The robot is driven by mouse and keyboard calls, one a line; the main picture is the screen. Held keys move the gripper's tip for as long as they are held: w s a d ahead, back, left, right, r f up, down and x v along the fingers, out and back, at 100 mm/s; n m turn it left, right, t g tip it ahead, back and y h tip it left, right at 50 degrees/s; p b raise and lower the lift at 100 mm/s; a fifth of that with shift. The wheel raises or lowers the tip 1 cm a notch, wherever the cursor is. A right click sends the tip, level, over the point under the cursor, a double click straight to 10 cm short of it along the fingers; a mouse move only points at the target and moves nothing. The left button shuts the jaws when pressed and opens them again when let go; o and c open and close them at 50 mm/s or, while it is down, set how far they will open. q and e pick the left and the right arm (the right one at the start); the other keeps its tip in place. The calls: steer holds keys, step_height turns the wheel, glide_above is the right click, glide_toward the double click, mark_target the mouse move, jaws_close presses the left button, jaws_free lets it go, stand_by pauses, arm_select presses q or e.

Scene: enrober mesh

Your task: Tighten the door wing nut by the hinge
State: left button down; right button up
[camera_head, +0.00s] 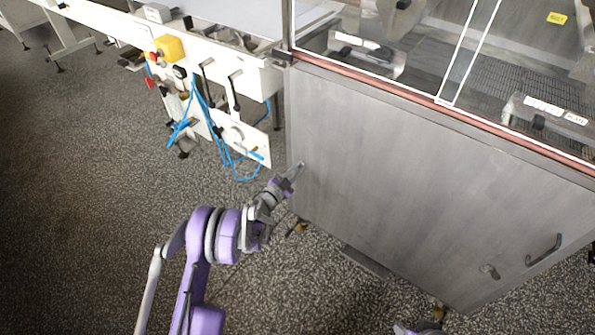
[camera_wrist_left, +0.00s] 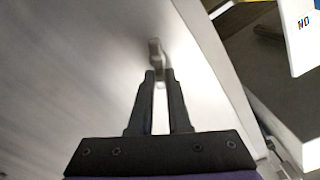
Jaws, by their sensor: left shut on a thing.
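The door (camera_head: 420,190) is a large grey metal panel on the machine's lower front, and it looks closed. The wing nut is a small grey piece near the door's left edge; it shows in the left wrist view (camera_wrist_left: 154,50), standing out from the pale panel. My left gripper (camera_head: 296,173) is at that edge. In the left wrist view its two dark fingers (camera_wrist_left: 160,77) are nearly together, shut on the wing nut's near end. The fingertips hide part of the nut. The hinge cannot be made out clearly.
A handle (camera_head: 544,250) and a small latch (camera_head: 490,271) are at the door's lower right. Left of the door, a white panel (camera_head: 240,138) carries blue hoses (camera_head: 202,110). A clear-windowed enclosure is above. The speckled floor (camera_head: 90,200) at left is clear.

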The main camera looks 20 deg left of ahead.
arm_select(q)
steer(key=m, duration=0.1)
steer(key=m+b, duration=0.1)
steer(key=m, duration=0.1)
steer(key=shift+s+d+f, duration=0.1)
steer(key=shift+d+f, duration=0.15)
steer(key=shift+f, duration=0.05)
steer(key=m+b, duration=0.1)
steer(key=m, duration=0.1)
steer(key=shift+d+f+m+b, duration=0.1)
steer(key=shift+m+b, duration=0.2)
steer(key=m+b, duration=0.1)
steer(key=m, duration=0.2)
steer(key=shift+s+d+f, duration=0.1)
steer(key=shift+f, duration=0.1)
steer(key=shift+f+m, duration=0.15)
steer(key=shift+m, duration=1.25)
steer(key=shift+b, duration=0.3)
steer(key=c, duration=0.9)
jaws_free()
